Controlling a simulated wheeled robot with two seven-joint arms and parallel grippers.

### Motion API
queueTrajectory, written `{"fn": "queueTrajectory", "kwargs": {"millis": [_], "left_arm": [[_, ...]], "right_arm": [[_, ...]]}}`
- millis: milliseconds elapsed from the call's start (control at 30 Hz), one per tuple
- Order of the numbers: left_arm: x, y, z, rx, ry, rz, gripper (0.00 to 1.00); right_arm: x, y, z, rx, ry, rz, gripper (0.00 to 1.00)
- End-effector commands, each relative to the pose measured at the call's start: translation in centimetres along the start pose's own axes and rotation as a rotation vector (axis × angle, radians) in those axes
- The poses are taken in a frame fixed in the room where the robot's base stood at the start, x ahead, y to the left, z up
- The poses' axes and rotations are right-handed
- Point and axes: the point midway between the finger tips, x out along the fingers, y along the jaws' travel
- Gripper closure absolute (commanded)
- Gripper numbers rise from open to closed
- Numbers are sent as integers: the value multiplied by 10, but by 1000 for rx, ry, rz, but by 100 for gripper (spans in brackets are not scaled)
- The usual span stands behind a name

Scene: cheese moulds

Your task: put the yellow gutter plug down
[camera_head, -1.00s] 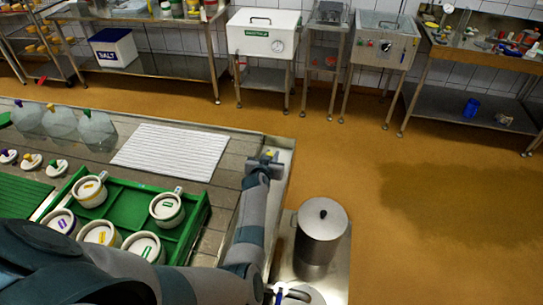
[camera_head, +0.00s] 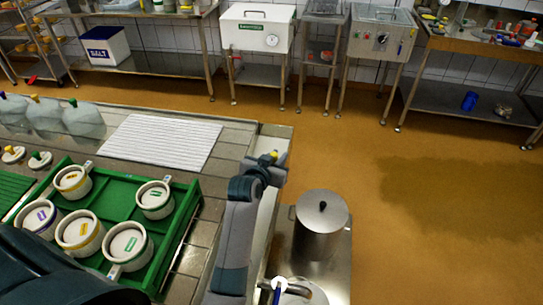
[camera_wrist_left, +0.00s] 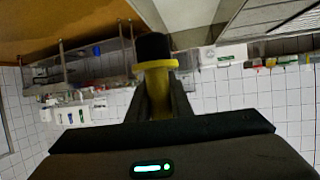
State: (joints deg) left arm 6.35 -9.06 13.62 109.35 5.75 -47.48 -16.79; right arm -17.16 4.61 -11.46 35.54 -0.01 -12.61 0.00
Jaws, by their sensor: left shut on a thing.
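The yellow gutter plug (camera_wrist_left: 156,66) is held between the fingers of my left gripper (camera_wrist_left: 158,100) in the left wrist view. It has a yellow flange and a black end pointing away from the gripper. Whether the plug touches the counter cannot be told. My right gripper is not in view.
A white ribbed mat (camera_head: 160,142) lies left of the gripper. A green crate (camera_head: 186,215) with several lidded white moulds stands nearer. A lidded steel pot (camera_head: 320,228) stands right of the counter. Orange floor (camera_head: 400,215) is open beyond.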

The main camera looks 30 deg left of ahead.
Motion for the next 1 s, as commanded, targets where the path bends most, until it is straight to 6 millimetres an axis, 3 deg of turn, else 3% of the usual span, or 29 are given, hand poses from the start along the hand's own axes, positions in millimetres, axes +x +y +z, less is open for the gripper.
{"fn": "queueTrajectory", "kwargs": {"millis": [33, 200, 400, 500, 667, 1000], "left_arm": [[-13, 9, 8, 7, 4, 10, 100], [-64, 38, 13, 17, 3, 38, 100], [-117, 61, 18, 23, 3, 55, 100], [-134, 66, 19, 25, 3, 59, 100], [-147, 70, 20, 25, 1, 61, 100], [-147, 70, 19, 26, 1, 61, 100]], "right_arm": [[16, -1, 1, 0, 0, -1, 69], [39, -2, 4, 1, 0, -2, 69], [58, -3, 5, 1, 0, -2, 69], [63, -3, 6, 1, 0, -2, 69], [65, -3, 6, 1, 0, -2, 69], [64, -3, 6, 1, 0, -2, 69]]}}
